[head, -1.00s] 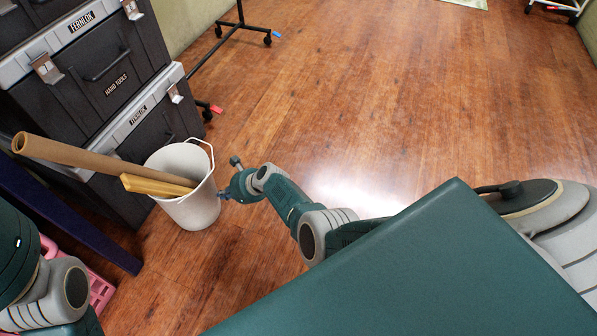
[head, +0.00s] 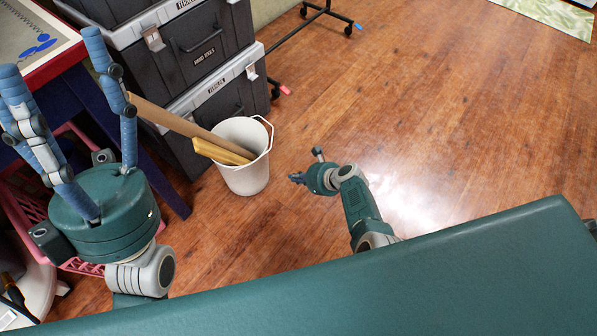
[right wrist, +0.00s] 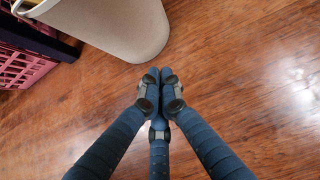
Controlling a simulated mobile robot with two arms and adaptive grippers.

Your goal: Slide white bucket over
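The white bucket (head: 250,180) stands upright on the wood floor, against or close to the front of the stacked tool boxes. A brown tube (head: 165,117) and a yellow board (head: 218,152) lean out of it to the left. My right gripper (head: 296,178) is low, to the right of the bucket, with a gap between them. In the right wrist view its fingers (right wrist: 155,76) are together and empty, and the bucket's side (right wrist: 125,30) is just beyond the tips. My left gripper (head: 52,55) is raised at the left, fingers spread and empty.
Dark tool boxes (head: 200,95) are stacked behind the bucket. A pink crate (head: 28,222) and a red-edged table (head: 60,65) are at the left. A black wheeled stand (head: 318,12) is at the back. The floor to the right is clear.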

